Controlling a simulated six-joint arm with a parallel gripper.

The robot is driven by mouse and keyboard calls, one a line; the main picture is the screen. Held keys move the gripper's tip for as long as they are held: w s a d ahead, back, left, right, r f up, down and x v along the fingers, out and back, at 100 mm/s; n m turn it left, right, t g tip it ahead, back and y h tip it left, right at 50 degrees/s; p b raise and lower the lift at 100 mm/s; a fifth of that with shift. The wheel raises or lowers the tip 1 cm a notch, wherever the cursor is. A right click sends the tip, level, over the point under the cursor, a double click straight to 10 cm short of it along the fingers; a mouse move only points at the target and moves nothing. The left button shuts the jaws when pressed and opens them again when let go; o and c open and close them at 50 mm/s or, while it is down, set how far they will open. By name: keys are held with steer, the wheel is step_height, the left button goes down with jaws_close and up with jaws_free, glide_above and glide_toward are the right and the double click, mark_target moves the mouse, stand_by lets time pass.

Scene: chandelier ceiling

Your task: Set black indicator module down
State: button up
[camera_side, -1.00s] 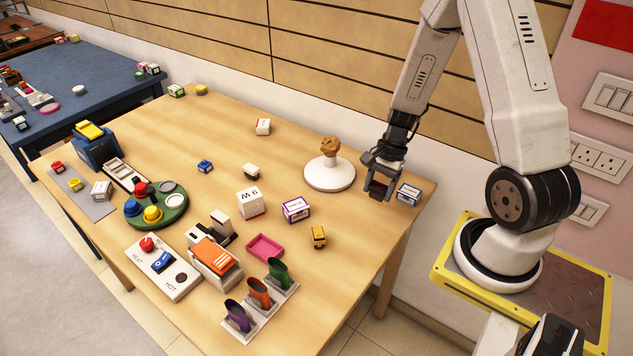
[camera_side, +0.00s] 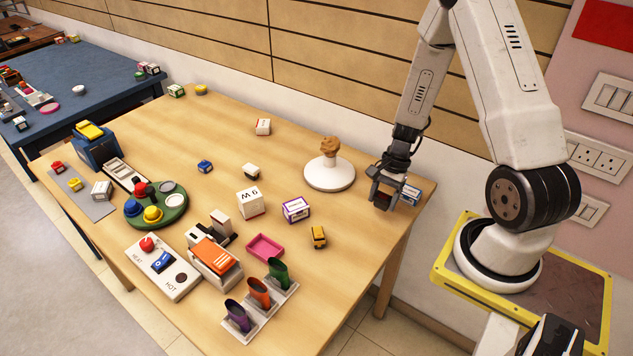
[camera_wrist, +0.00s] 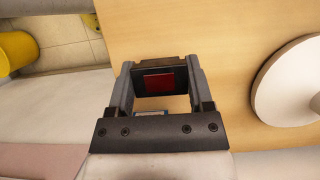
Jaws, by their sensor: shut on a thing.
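The black indicator module (camera_wrist: 140,90) shows between my fingers in the wrist view, with a red square on its face. My gripper (camera_wrist: 160,80) is shut on it, one finger on each side. In the side view my gripper (camera_side: 382,200) points down at the right end of the wooden table (camera_side: 350,235), low over the top. The module shows there only as a dark shape between the fingers, largely hidden. I cannot tell whether it touches the table.
A blue-and-white box (camera_side: 411,194) stands close to the right of my gripper. A white round stand (camera_side: 329,178) with a brown top is to the left. A yellow block (camera_side: 318,237) and a purple-and-white box (camera_side: 296,210) lie further left. Bare wood lies in front.

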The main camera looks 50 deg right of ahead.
mark_target(382, 208)
steer(key=shift+f, duration=0.15)
steer(key=shift+f, duration=1.75)
steer(key=shift+f, duration=0.1)
steer(key=o, duration=1.2)
steer(key=shift+v, duration=6.1)
steer(key=shift+a, duration=0.15)
